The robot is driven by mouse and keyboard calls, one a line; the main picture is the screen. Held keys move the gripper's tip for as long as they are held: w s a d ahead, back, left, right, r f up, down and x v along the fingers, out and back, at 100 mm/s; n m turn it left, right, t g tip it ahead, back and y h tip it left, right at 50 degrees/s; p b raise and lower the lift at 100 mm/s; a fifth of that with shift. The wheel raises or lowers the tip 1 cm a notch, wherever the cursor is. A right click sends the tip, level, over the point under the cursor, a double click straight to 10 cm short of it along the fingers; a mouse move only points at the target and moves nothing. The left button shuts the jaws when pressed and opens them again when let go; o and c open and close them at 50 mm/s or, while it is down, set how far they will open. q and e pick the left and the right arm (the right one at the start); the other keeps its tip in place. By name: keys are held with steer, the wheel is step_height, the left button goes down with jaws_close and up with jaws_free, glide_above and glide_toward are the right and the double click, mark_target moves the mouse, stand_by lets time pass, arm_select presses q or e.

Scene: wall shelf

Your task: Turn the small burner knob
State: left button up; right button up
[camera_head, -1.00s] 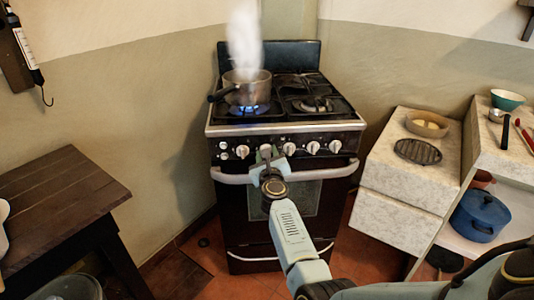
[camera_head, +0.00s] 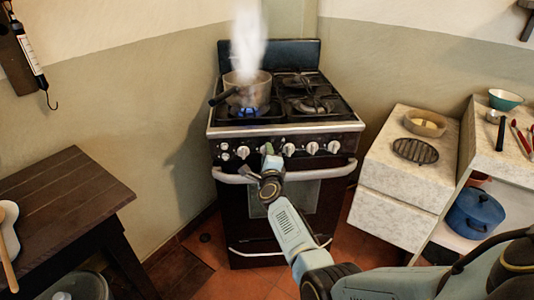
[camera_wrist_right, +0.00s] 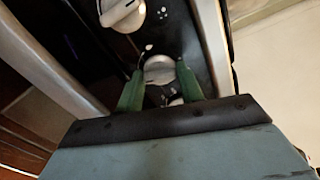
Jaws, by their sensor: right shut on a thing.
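A black stove (camera_head: 330,127) stands against the wall with a row of white knobs on its front panel. My right gripper (camera_head: 268,150) is at the panel, shut on one white knob near the middle of the row. The right wrist view shows its two green fingers (camera_wrist_right: 160,85) on either side of this pale knob (camera_wrist_right: 159,70). The head view mostly hides the knob behind the gripper. Another white knob (camera_wrist_right: 122,12) is close by in the wrist view. A pot (camera_head: 246,92) steams over a blue flame (camera_head: 247,112) on the front left burner. My left gripper is out of view.
The oven's handle bar (camera_head: 330,172) runs across just below the knobs, close to my right gripper. A dark wooden table (camera_head: 60,190) stands at left. A pale counter (camera_head: 385,150) at right carries a bowl (camera_head: 426,122) and a round grate (camera_head: 417,151).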

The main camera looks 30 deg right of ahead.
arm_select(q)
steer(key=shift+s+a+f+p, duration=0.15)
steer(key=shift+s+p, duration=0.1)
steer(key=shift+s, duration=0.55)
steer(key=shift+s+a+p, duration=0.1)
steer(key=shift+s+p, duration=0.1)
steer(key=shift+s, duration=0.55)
arm_select(e)
steer(key=shift+n, duration=1.4)
steer(key=o, duration=1)
